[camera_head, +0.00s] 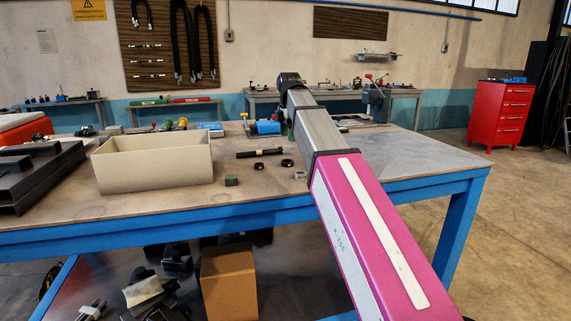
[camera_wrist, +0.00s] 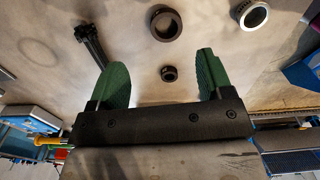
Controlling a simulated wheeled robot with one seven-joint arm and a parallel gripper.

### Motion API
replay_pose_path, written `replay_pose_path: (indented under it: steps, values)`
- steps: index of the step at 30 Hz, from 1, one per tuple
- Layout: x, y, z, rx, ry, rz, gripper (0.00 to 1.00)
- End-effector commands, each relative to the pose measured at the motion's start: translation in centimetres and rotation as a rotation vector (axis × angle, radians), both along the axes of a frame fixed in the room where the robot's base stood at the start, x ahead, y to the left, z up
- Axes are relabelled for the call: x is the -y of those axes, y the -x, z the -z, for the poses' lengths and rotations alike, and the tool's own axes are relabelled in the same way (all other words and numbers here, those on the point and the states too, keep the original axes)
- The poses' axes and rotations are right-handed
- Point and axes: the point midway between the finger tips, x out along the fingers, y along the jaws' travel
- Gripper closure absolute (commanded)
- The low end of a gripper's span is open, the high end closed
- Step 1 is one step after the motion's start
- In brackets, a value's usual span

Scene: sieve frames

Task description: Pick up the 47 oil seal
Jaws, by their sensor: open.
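Two black rings lie flat on the workbench. In the wrist view, the larger ring (camera_wrist: 166,36) is at the top centre and the smaller ring (camera_wrist: 168,78) lies below it, in line with the gap between my fingers. Two dark rings also show in the head view, one on the right (camera_head: 287,163) and one on the left (camera_head: 259,166). No marking shows which is the 47 oil seal. My gripper (camera_wrist: 163,66) is open, its two green fingers apart and nothing held between them. In the head view my arm reaches over the bench and largely hides the gripper.
A silver ring (camera_wrist: 240,12) and a black rod-like part (camera_wrist: 88,40) lie near the black rings. A small green-ended part (camera_head: 231,181) and an open beige box (camera_head: 155,170) stand left of them. Dark metal profiles fill the bench's left end; its right end is clear.

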Motion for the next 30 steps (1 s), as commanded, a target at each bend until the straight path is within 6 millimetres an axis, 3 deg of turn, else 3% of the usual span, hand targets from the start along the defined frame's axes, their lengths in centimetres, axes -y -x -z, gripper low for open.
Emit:
replay_pose_path:
  steps: [6,14,24,30]
  values:
    - [0.0,0.2,3.4,0.0,0.0,0.001,0.27]
    - [-0.1,0.4,5.1,0.001,0.0,0.001,0.27]
    - [-0.2,1.0,9.3,0.001,0.0,0.001,0.27]
    - [-0.2,0.9,9.5,0.002,-0.001,0.001,0.27]
